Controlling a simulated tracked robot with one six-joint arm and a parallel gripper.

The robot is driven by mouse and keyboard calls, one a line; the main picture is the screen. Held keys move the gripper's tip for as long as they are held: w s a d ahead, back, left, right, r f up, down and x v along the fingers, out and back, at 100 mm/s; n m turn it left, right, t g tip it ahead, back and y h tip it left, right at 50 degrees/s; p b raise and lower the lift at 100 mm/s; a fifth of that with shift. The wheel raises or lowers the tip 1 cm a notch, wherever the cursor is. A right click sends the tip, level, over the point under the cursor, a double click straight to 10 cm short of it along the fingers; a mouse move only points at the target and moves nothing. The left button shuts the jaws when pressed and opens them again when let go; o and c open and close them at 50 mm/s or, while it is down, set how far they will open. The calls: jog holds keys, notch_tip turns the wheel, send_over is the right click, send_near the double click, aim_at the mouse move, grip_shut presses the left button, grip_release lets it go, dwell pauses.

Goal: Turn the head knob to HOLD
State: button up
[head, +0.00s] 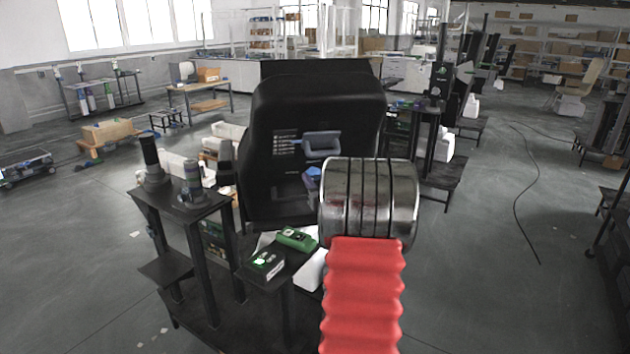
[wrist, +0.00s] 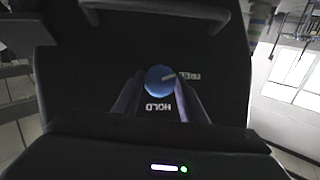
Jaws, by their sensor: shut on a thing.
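The head knob (wrist: 158,80) is a round blue knob with a white pointer line, on a dark panel in the wrist view. Its pointer points right, towards the small label that seems to read FREE (wrist: 189,76). The upside-down HOLD label (wrist: 159,107) is just below the knob. My gripper (wrist: 160,85) has one dark finger on each side of the knob and is shut on it. In the head view the black column head (head: 270,110) stands upright, partly hidden by my arm; the knob and fingers are not clear there.
A grey bar handle (wrist: 155,8) crosses the panel's top in the wrist view. In the head view, a small black table (head: 180,205) with dark cylinders stands at left. A green device (head: 297,239) lies in front of the head. Open floor is at right.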

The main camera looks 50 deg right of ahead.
jog(key=shift+w+r+y, duration=0.1)
jog(key=shift+y, duration=0.2)
jog(key=shift+d+t, duration=0.1)
jog(key=shift+t, duration=0.2)
jog(key=shift+d+m+t+y, duration=0.2)
jog(key=shift+m+t+y, duration=0.2)
jog(key=shift+t+y, duration=0.7)
jog(key=t+y, duration=0.1)
jog(key=m+t+y, duration=0.1)
jog(key=y, duration=0.1)
jog(key=t+y, duration=0.1)
jog(key=y, duration=0.1)
jog(key=shift+d+f, duration=0.3)
jog(key=shift+f, duration=0.05)
jog(key=t+y, duration=0.1)
jog(key=m+t+y, duration=0.2)
jog(key=shift+d+f+y, duration=0.15)
jog(key=shift+f+y, duration=0.1)
jog(key=shift+y, duration=0.15)
jog(key=m+t+y, duration=0.2)
jog(key=m+t, duration=0.1)
jog(key=shift+w+f+y, duration=0.2)
jog(key=shift+w+y, duration=0.05)
jog(key=shift+y, duration=0.15)
jog(key=o, duration=1.1)
jog(key=shift+c, duration=0.2)
